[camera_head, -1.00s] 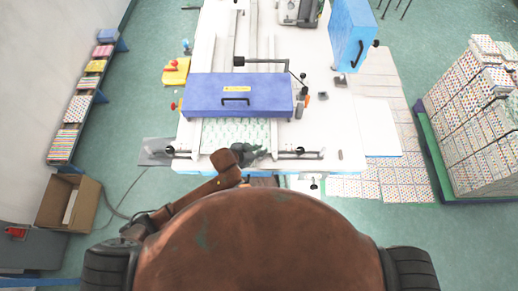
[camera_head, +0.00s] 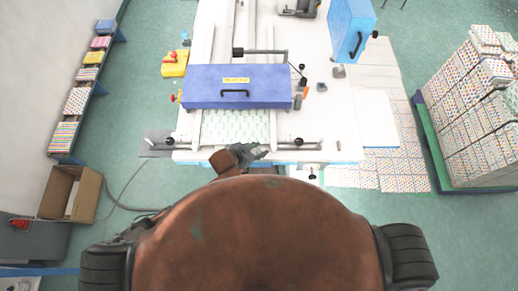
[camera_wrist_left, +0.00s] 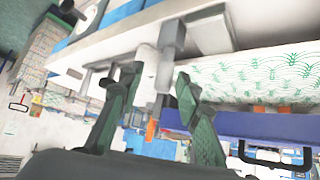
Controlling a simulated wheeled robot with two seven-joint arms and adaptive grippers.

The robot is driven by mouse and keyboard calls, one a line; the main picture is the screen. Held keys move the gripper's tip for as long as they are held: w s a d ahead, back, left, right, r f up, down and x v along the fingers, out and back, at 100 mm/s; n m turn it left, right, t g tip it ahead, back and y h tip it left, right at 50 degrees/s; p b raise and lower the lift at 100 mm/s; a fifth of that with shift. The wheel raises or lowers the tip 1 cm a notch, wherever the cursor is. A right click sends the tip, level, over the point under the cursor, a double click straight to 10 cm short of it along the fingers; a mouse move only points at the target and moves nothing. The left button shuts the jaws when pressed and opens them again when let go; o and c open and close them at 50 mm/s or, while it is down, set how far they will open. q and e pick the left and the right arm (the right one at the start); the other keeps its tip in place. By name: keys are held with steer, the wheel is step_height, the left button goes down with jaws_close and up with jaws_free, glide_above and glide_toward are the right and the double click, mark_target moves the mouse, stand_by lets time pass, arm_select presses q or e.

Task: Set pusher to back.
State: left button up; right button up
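The machine has a white table (camera_head: 342,120) with a blue-purple cover (camera_head: 238,87) across it. A pale green patterned sheet (camera_head: 235,128) lies in front of the cover. I cannot tell for sure which part is the pusher; a front rail with a black-ended knob (camera_head: 298,142) runs along the near edge. My left gripper (camera_head: 250,154) is at that near edge, in front of the sheet. In the left wrist view its two green-grey fingers (camera_wrist_left: 157,80) are apart, with a grey bracket (camera_wrist_left: 170,50) just beyond the tips. Nothing is clearly held. My right gripper is not in view.
A blue box with a handle (camera_head: 350,30) stands at the back right of the table. Stacked patterned packs (camera_head: 475,105) stand on the floor at the right. A cardboard box (camera_head: 70,192) and a shelf of packs (camera_head: 76,100) are at the left.

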arm_select(q)
steer(key=shift+r, duration=0.1)
steer(key=v, duration=1.2)
